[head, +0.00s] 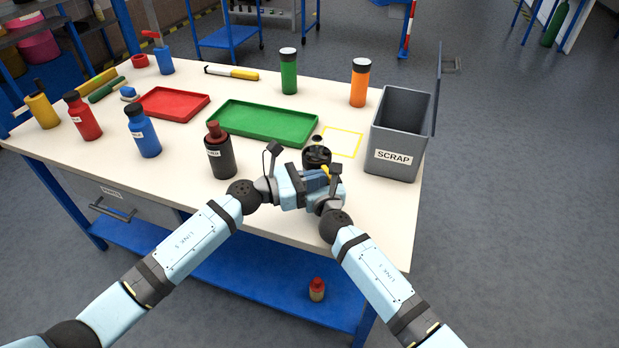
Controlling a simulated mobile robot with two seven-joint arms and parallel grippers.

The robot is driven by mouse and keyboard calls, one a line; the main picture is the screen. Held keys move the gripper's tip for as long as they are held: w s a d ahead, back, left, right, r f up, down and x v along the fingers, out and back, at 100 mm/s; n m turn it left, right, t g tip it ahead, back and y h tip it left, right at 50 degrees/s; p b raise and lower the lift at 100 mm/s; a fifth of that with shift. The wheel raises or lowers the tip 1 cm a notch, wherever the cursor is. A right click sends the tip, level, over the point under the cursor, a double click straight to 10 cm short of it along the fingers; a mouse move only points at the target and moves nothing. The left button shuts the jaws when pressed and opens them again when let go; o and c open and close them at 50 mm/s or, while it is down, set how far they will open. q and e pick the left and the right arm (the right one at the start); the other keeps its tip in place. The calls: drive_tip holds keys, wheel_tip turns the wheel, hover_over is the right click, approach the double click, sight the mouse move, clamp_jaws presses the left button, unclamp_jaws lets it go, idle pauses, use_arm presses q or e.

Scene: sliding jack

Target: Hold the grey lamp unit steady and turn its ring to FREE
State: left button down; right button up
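A dark grey, rounded unit (316,156) stands near the front right of the table, and it looks like the lamp unit. Its top is dark with a small pale spot. Its ring and any FREE marking are too small to read. My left gripper (308,184) comes in from the left, just in front of the unit's lower part. My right gripper (326,186) comes in from the right and overlaps the left one in the picture. A small yellow part shows between them. The fingertips and any contact with the unit are hidden.
A dark red-capped bottle (219,160) stands to the left. A green tray (262,137) and red tray (173,116) lie behind. The table's front right is clear.

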use_arm(q)
drive_tip(key=shift+d, duration=0.7)
idle(0.3)
